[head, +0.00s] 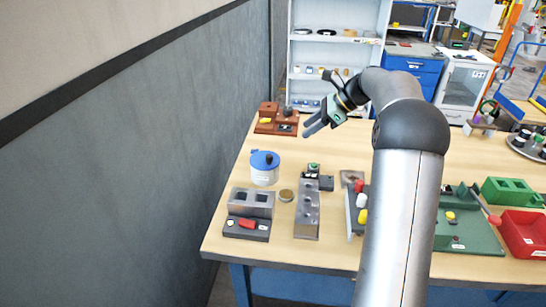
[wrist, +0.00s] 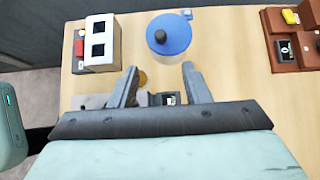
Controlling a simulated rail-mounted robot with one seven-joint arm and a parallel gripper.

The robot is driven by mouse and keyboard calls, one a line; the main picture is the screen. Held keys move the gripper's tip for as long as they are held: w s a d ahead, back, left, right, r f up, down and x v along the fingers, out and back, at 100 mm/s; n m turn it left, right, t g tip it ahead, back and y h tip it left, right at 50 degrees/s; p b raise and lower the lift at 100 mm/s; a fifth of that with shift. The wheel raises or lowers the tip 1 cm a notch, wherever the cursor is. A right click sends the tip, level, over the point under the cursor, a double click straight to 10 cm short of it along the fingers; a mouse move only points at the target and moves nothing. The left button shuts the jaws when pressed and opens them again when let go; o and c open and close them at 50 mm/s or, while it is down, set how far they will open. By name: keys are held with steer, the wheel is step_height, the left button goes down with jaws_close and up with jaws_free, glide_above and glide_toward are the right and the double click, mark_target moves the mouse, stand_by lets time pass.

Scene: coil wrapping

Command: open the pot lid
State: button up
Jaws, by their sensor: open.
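The pot (head: 264,175) stands upright on the left side of the table and has a pale body. Its blue lid (head: 262,159) sits on top with a dark knob (head: 268,155). In the wrist view the lid (wrist: 172,36) shows from above, with the dark knob (wrist: 160,36) and a blue tab at its upper right. My gripper (head: 308,131) is in the air above the table, up and to the right of the pot. In the wrist view my gripper (wrist: 160,72) is open and empty, its two fingers apart and pointing toward the pot.
A grey block with two square holes (head: 251,202) stands in front of the pot. A small round brass piece (head: 286,195) and a metal block (head: 306,215) are to its right. A brown block set (head: 270,122) is behind. A wall borders the left.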

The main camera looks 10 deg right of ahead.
mark_target(269, 155)
steer(key=p+x, duration=0.2)
steer(key=x, duration=1.5)
steer(key=shift+a+f, duration=0.1)
steer(key=shift+a, duration=0.05)
jaws_close()
